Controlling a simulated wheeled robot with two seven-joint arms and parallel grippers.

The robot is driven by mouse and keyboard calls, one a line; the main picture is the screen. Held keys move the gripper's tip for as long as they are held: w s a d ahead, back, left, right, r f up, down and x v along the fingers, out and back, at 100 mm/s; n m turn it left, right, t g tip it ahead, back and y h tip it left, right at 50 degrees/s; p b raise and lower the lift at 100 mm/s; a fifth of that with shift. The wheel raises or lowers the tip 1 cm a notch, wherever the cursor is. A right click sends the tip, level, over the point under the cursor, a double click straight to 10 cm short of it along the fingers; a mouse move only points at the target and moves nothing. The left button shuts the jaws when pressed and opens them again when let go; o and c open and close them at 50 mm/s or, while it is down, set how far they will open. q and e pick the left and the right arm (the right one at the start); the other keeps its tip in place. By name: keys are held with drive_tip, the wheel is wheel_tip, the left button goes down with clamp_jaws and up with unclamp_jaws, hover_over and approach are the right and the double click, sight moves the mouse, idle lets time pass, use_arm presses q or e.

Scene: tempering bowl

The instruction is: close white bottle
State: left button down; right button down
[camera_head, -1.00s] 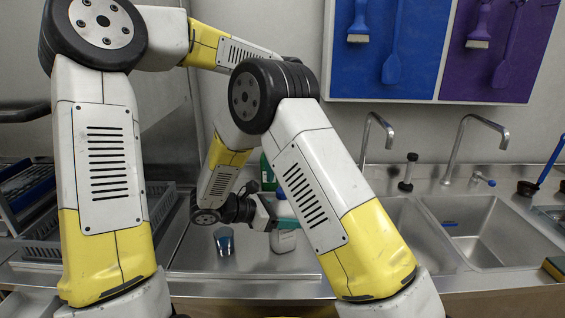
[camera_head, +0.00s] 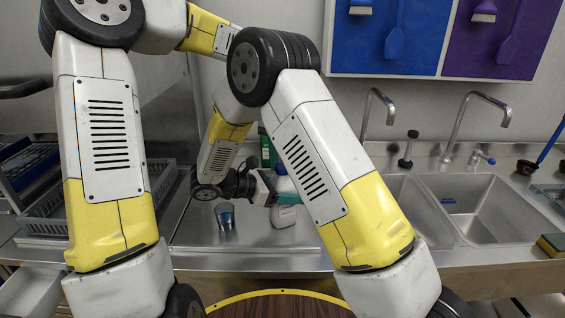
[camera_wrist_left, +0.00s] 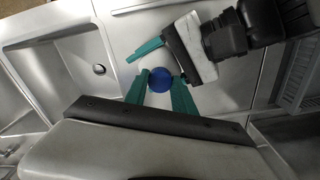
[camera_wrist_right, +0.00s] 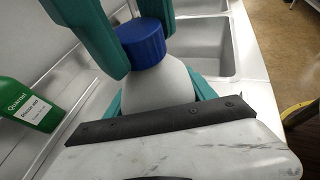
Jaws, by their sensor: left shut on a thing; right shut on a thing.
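The white bottle (camera_head: 284,214) stands upright on the steel counter, partly hidden by an arm link of mine in the head view. In the right wrist view, its white body (camera_wrist_right: 158,88) is between the teal fingers of my right gripper (camera_wrist_right: 160,102), shut on it. A blue cap (camera_wrist_right: 143,42) is at the bottle's top, between the teal fingers of my left gripper (camera_wrist_right: 126,30), which come from above. In the left wrist view, the cap (camera_wrist_left: 160,80) also shows between these fingers. I cannot tell whether the cap is fully seated. My left gripper (camera_head: 285,187) is partly hidden in the head view.
A bluish metallic cup (camera_head: 225,216) stands on the counter left of the bottle. A green bottle (camera_wrist_right: 28,105) stands behind near the wall. A sink (camera_head: 470,205) is at the right, and a grey crate (camera_head: 65,200) is at the left. A round wooden table (camera_head: 280,308) is in front.

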use_arm(q)
drive_tip(key=shift+m, duration=0.8)
drive_tip(key=c, duration=1.1)
unclamp_jaws()
drive_tip(key=shift+o, duration=0.2)
drive_tip(key=shift+r, duration=2.3)
drive_tip(key=shift+c, duration=0.2)
